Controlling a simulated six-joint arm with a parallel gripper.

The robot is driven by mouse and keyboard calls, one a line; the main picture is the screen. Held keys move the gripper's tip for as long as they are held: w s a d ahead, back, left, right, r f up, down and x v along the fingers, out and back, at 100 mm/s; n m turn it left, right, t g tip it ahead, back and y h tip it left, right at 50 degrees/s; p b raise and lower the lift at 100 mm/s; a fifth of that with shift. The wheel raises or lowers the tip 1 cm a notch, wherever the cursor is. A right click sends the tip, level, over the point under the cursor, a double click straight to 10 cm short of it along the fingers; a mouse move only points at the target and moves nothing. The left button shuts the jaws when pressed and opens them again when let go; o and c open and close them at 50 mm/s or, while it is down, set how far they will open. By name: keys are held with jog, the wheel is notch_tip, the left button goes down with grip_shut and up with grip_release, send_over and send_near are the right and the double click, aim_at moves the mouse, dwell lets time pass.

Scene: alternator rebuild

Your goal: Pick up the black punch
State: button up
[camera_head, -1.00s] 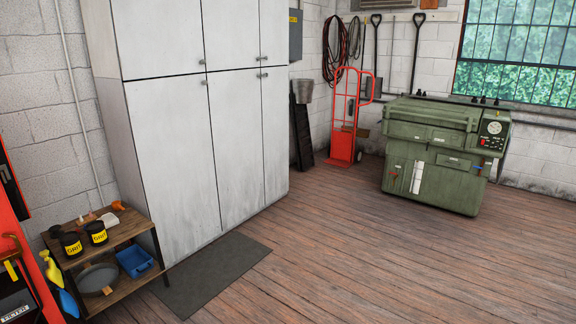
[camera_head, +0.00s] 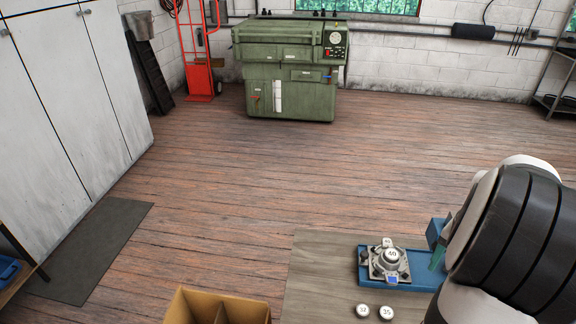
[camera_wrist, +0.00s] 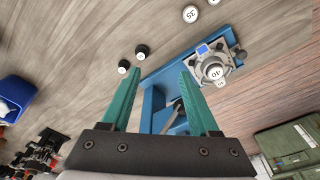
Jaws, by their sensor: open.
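Two small black round pieces stand on the wooden bench top in the wrist view: one black piece with a pale top (camera_wrist: 124,66) and another beside it (camera_wrist: 142,51). I cannot tell for sure whether either is the black punch. My gripper (camera_wrist: 158,72) has two teal fingers spread apart, with nothing visibly held. The two black pieces appear near the left fingertip. A dark grey bar on the blue fixture (camera_wrist: 151,100) shows between the fingers. In the head view my gripper (camera_head: 437,258) is partly hidden by my arm, which also hides the bench's right side.
The blue fixture carries a metal unit marked 40 (camera_head: 390,257). White round pieces marked 32 (camera_head: 362,311) and 35 (camera_head: 386,313) lie near it on the bench (camera_head: 320,280). An open cardboard box (camera_head: 215,308) stands left. A blue bin (camera_wrist: 14,98) shows at wrist-view left.

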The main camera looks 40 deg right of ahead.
jog(key=s+d+f+m, duration=0.1)
jog(key=s+d, duration=0.2)
jog(key=s, duration=0.2)
jog(key=d+f, duration=0.1)
jog(key=f, duration=0.9)
jog(key=w+d+f, duration=0.1)
jog(key=f, duration=0.4)
jog(key=shift+d+f, duration=0.3)
jog(key=shift+f, duration=0.05)
grip_shut()
